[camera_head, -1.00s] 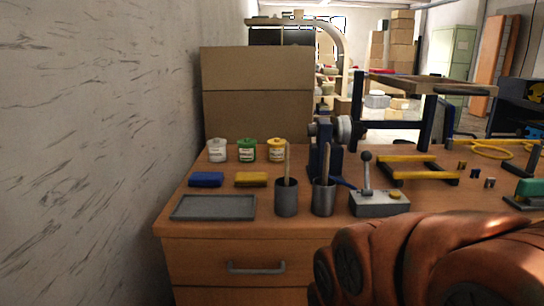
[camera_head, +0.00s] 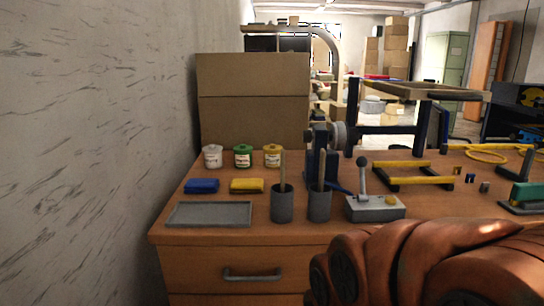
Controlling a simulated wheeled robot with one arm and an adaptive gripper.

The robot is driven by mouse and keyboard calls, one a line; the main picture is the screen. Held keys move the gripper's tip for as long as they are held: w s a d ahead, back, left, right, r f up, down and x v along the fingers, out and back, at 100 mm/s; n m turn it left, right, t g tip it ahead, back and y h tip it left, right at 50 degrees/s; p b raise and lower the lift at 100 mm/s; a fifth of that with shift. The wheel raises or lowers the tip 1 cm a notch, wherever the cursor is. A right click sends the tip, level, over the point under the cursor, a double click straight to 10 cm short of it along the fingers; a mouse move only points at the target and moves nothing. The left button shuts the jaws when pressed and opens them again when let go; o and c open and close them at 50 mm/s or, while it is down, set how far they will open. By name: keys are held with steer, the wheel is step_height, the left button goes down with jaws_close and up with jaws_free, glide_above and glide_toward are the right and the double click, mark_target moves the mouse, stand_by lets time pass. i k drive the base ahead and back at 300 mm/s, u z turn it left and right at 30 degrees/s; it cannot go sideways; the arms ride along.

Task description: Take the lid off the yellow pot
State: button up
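The yellow pot (camera_head: 273,156) stands upright at the back of the wooden workbench, with its lid on top. It is the rightmost of three small pots, with a green pot (camera_head: 243,156) and a white pot (camera_head: 212,156) to its left. A large orange arm part of mine fills the bottom right, in front of the bench. My gripper is not in view.
A grey tray (camera_head: 209,214), a blue block (camera_head: 202,186) and a yellow block (camera_head: 247,186) lie in front of the pots. Two dark cups with sticks (camera_head: 282,204) (camera_head: 319,205) and a lever box (camera_head: 375,207) stand to the right. A blue press (camera_head: 320,160) stands right of the yellow pot. Cardboard boxes (camera_head: 253,120) are behind.

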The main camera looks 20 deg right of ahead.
mark_target(273, 148)
steer(key=u, duration=0.4)
steer(key=i, duration=0.95)
steer(key=u, duration=0.45)
